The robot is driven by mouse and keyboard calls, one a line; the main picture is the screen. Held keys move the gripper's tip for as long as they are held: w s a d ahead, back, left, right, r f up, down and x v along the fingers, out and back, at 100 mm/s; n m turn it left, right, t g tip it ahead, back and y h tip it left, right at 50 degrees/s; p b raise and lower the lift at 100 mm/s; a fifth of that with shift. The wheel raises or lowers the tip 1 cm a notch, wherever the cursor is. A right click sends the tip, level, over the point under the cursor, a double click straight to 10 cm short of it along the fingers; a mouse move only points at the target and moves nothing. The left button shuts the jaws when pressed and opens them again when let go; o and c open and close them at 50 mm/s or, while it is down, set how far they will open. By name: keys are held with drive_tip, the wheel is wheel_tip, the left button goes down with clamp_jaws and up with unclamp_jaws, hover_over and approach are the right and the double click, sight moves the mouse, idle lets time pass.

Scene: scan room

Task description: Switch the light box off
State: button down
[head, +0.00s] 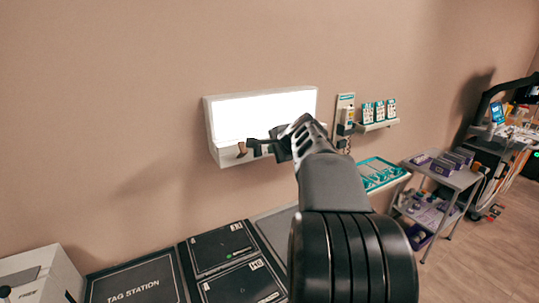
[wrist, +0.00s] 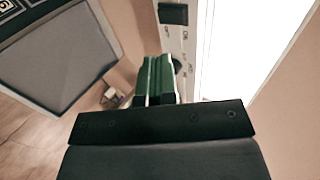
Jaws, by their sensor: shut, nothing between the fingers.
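The light box (head: 262,112) is mounted on the wall, and its panel glows bright white. It also fills the right of the wrist view (wrist: 248,40). A pale control strip (wrist: 187,45) runs along its edge, with a dark rectangular switch (wrist: 173,14) and a dark round knob (wrist: 177,65) partly hidden behind my fingers. My gripper (head: 253,147) is in front of the box's lower ledge. In the wrist view its green-grey fingers (wrist: 155,75) are together and empty, close to the strip. I cannot tell whether they touch it.
A small shelf with several packets (head: 378,113) hangs right of the box. A teal tray (head: 380,172) is below it. A cart with purple boxes (head: 440,180) stands at the right. The tag station mat (head: 135,282) and black panels (head: 222,250) lie below. Bare wall is at left.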

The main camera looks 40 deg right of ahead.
drive_tip(key=shift+v, duration=1.8)
drive_tip(key=shift+w, duration=0.1)
drive_tip(key=f+b, duration=0.1)
drive_tip(key=b, duration=0.2)
drive_tip(key=shift+a+f+g+b, duration=0.1)
drive_tip(key=shift+a+g+b, duration=0.2)
drive_tip(key=shift+a+g, duration=0.1)
drive_tip(key=shift+d, duration=0.2)
drive_tip(key=p, duration=0.2)
approach(258, 151)
drive_tip(key=shift+w+d+f, duration=0.1)
drive_tip(key=shift+w+f, duration=0.75)
drive_tip(key=shift+f, duration=0.25)
drive_tip(key=shift+w+f, duration=0.85)
drive_tip(key=shift+f, duration=0.2)
drive_tip(key=shift+w+d+f, duration=0.1)
drive_tip(key=shift+w+f, duration=0.8)
drive_tip(key=shift+f, duration=0.2)
